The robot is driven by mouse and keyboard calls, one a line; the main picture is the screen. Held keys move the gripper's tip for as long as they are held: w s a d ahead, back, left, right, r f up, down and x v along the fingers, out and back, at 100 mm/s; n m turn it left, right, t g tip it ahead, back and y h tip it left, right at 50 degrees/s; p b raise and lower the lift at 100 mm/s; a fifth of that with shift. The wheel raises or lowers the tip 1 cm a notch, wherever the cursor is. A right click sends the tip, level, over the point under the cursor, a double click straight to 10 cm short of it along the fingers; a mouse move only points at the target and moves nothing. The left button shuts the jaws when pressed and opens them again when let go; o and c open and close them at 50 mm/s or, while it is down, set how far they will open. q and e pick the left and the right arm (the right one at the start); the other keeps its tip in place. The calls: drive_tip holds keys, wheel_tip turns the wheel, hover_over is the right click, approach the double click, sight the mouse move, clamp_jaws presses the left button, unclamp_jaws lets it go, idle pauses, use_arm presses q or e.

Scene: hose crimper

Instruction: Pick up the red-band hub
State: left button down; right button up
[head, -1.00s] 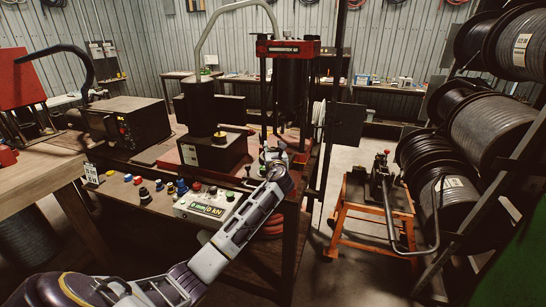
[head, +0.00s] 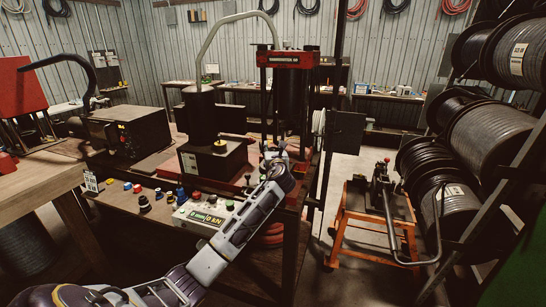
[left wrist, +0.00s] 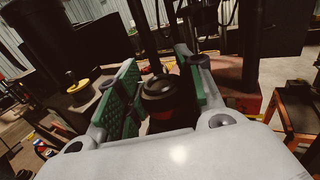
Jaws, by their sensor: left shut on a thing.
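My left gripper (head: 272,153) reaches in beside the press, above the bench. In the left wrist view, its two green-padded fingers (left wrist: 158,92) stand on either side of a dark round hub (left wrist: 158,88). A dull reddish patch shows on the hub's lower side; I take it for the red-band hub. The gripper is shut on it. The hub's lower part is hidden by the gripper's pale body. In the head view the hub is too small and covered to make out. My right gripper is not in view.
The press with a red top (head: 287,61) rises just behind the gripper. A control box with a readout (head: 207,215) sits on the bench's front, with several small coloured parts left of it. An orange cart (head: 375,228) and cable reels (head: 490,130) are to the right.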

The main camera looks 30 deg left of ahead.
sight(273, 149)
use_arm(q)
drive_tip(key=shift+r, duration=3.1)
